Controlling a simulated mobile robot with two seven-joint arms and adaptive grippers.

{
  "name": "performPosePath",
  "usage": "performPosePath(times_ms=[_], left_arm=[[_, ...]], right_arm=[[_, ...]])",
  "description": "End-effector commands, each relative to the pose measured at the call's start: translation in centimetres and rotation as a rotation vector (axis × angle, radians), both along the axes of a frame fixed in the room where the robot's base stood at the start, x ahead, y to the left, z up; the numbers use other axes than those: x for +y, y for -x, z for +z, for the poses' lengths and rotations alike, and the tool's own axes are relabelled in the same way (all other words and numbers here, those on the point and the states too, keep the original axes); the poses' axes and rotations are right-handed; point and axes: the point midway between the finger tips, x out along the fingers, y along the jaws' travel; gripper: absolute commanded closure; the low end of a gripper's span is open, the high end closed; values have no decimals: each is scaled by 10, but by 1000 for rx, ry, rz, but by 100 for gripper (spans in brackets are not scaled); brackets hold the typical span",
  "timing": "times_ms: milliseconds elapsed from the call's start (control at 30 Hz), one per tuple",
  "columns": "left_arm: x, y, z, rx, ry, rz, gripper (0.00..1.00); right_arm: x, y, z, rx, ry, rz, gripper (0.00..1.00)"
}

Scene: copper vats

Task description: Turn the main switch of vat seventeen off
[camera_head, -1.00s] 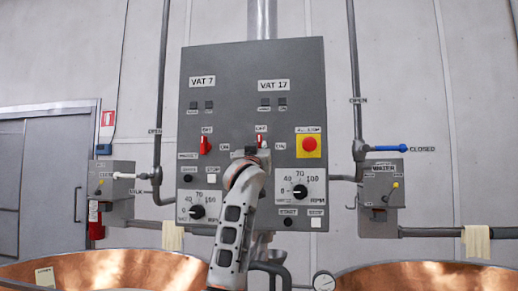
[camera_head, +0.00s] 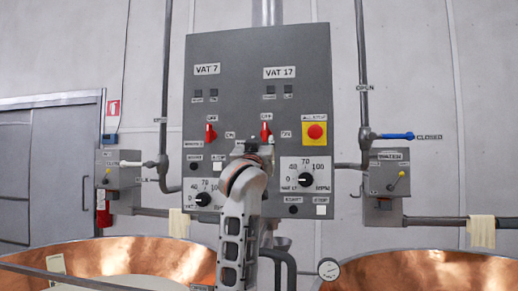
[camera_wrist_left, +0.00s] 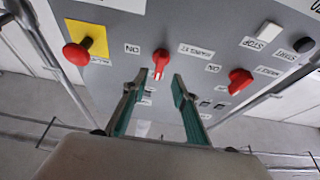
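The red main switch of vat 17 (camera_head: 266,131) is on the grey panel under the VAT 17 label (camera_head: 280,72). Its handle stands upright, toward the OFF label (camera_head: 268,117) above it. In the left wrist view, which is upside down, the switch (camera_wrist_left: 160,64) shows just past the fingertips, its white mark toward the picture's bottom. My left gripper (camera_wrist_left: 158,80) is open, with one green finger on each side and nothing held. In the head view the left gripper (camera_head: 254,147) is just below the switch, partly hidden by its own wrist. My right gripper is not in view.
The vat 7 switch (camera_head: 210,132) is left of the vat 17 switch. A red emergency button on yellow (camera_head: 315,132) is to the right. A speed dial (camera_head: 304,179) is below right. Valve boxes flank the panel, and copper vats (camera_head: 425,275) stand below.

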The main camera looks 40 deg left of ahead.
Motion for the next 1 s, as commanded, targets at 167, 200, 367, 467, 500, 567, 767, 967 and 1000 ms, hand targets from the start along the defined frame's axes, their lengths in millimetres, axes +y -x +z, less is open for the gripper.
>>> performPosePath(times_ms=[167, 200, 367, 467, 500, 567, 767, 967, 1000], left_arm=[[-12, 23, -11, -1, 2, -2, 72], [-13, 27, -12, -2, 2, -2, 72], [-17, 36, -17, 0, 2, -1, 72], [-18, 38, -17, -1, 2, -1, 72], [-18, 38, -17, -1, 2, -1, 72], [-18, 38, -17, 0, 1, 0, 72], [-18, 38, -17, 0, 1, 0, 72], [-18, 37, -18, 1, 0, 0, 72], [-18, 36, -21, 5, -1, -1, 72]], right_arm=[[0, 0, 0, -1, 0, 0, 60], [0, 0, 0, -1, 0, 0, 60], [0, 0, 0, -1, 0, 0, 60], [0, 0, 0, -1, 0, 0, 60], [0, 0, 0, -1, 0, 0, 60], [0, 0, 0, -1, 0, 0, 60], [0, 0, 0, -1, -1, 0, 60], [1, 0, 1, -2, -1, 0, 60], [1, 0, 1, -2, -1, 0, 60]])
